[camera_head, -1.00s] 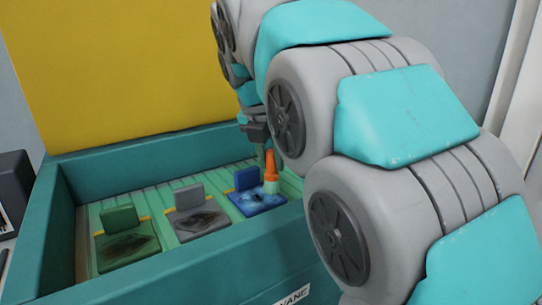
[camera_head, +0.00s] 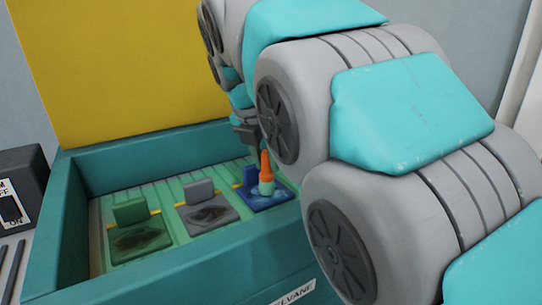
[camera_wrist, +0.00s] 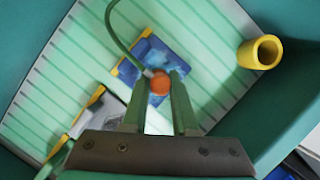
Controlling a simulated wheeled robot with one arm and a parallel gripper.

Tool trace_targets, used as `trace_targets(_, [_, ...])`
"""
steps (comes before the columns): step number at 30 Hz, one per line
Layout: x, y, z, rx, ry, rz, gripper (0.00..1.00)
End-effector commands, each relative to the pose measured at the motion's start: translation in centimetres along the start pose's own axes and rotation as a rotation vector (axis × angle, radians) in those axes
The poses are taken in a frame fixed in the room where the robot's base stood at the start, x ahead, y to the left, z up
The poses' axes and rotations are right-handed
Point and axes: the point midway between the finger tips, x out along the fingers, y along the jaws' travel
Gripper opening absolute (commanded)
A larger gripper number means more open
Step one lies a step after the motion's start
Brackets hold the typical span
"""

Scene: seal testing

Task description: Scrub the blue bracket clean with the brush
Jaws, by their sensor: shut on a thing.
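The blue bracket (camera_head: 277,197) lies on the slatted floor of a teal tub, with an upright plate at its back edge. Pale and dark blotches show on its base, also in the wrist view (camera_wrist: 172,57). My gripper (camera_wrist: 160,88) is shut on the brush, whose round orange handle end (camera_wrist: 159,84) shows between the green fingers.
A grey bracket (camera_head: 200,190) and a green bracket (camera_head: 127,213), both with dark stains, lie to the left. The tub's walls (camera_head: 160,150) surround them. A yellow cylinder (camera_wrist: 262,52) stands beside the tub floor. A thin green hose (camera_wrist: 112,30) arches near my gripper.

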Motion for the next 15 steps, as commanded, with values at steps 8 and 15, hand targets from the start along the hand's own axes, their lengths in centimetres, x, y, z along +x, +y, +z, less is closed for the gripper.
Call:
trace_targets(8, [-0.5,1.0,-1.3,-0.002,-0.002,-0.001,0.0])
trace_targets(15, [-0.7,1.6,-2.2,0.0,0.0,-0.001,0.0])
